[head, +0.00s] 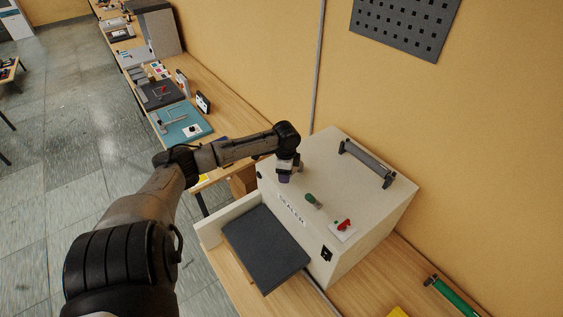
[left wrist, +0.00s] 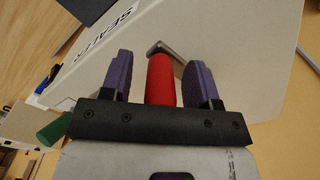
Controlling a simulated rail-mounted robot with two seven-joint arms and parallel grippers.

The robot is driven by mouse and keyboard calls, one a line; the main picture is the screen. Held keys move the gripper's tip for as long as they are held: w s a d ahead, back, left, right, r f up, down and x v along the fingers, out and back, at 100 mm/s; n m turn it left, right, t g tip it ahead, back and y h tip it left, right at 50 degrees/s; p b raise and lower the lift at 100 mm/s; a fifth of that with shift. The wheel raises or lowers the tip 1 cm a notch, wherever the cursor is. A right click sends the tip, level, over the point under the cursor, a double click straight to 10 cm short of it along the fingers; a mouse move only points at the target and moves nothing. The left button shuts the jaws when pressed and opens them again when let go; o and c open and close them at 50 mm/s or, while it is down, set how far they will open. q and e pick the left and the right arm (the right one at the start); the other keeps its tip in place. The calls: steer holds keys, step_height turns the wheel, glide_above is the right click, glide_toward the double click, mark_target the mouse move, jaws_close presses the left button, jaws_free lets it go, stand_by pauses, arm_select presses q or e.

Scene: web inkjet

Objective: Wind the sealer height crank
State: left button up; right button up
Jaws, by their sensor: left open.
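The sealer (head: 345,190) is a cream box with a dark pad in front of it. My left gripper (head: 285,178) is over its left part in the head view, and the arm hides what is under it. In the left wrist view the open purple fingers (left wrist: 160,85) stand on either side of a red cylindrical crank handle (left wrist: 161,80). A grey metal crank arm (left wrist: 168,50) shows beyond the handle. Narrow gaps show between the handle and both fingers. My right gripper is in neither view.
The dark pad (head: 265,248) lies in front. A bench with several items runs along the wall behind.

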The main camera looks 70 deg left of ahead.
arm_select(q)
steer(key=shift+r, duration=4)
